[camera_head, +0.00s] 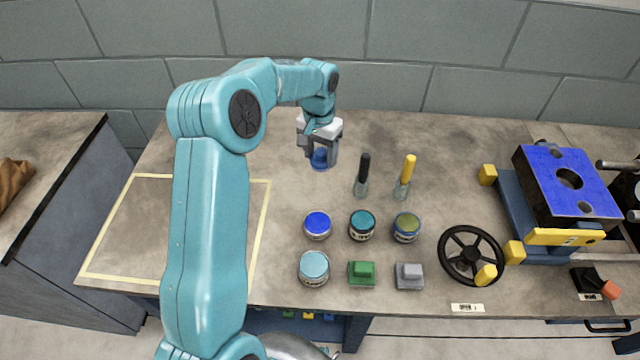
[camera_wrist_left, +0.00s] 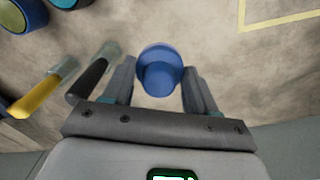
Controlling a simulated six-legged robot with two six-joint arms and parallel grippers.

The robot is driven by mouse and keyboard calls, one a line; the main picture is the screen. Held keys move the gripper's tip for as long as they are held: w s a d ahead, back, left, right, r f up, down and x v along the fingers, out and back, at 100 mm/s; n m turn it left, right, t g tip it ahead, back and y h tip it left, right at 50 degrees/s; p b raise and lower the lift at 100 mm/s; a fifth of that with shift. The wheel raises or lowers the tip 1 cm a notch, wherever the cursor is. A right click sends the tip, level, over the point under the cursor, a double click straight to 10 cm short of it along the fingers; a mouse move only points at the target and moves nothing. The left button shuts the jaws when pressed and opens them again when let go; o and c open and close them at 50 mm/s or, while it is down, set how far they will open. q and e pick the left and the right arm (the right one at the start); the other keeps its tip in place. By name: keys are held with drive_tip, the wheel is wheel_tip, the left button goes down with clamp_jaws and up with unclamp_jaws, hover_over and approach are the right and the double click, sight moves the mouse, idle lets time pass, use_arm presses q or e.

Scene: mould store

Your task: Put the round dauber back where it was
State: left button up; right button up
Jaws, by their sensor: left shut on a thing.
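The round dauber (camera_head: 320,161) is blue and sits between the fingers of my left gripper (camera_head: 321,150). In the left wrist view the dauber (camera_wrist_left: 160,70) shows as a blue cylinder with a wider round end, between the two grey fingers. My left gripper is shut on it, at the back of the bench, left of two upright-handled brushes. The dauber's upper part is hidden by the gripper in the head view. I cannot tell whether its lower end touches the bench. My right gripper is in neither view.
A black-handled brush (camera_head: 364,175) and a yellow-handled brush (camera_head: 405,177) stand close to the right. In front are several jars, including a blue one (camera_head: 317,224), a green block (camera_head: 361,273) and a grey block (camera_head: 409,275). A handwheel (camera_head: 471,254) and blue-faced mould (camera_head: 567,185) stand right.

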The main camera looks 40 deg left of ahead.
use_arm(q)
wheel_tip(320, 180, down, 11)
drive_tip(key=shift+s+r, duration=0.1)
drive_tip(key=shift+r, duration=0.1)
drive_tip(key=shift+f, duration=0.25)
drive_tip(key=o, duration=1)
drive_tip(key=shift+f, duration=0.15)
wheel_tip(320, 180, up, 12)
drive_tip(key=shift+a+r, duration=0.15)
drive_tip(key=shift+r, duration=0.1)
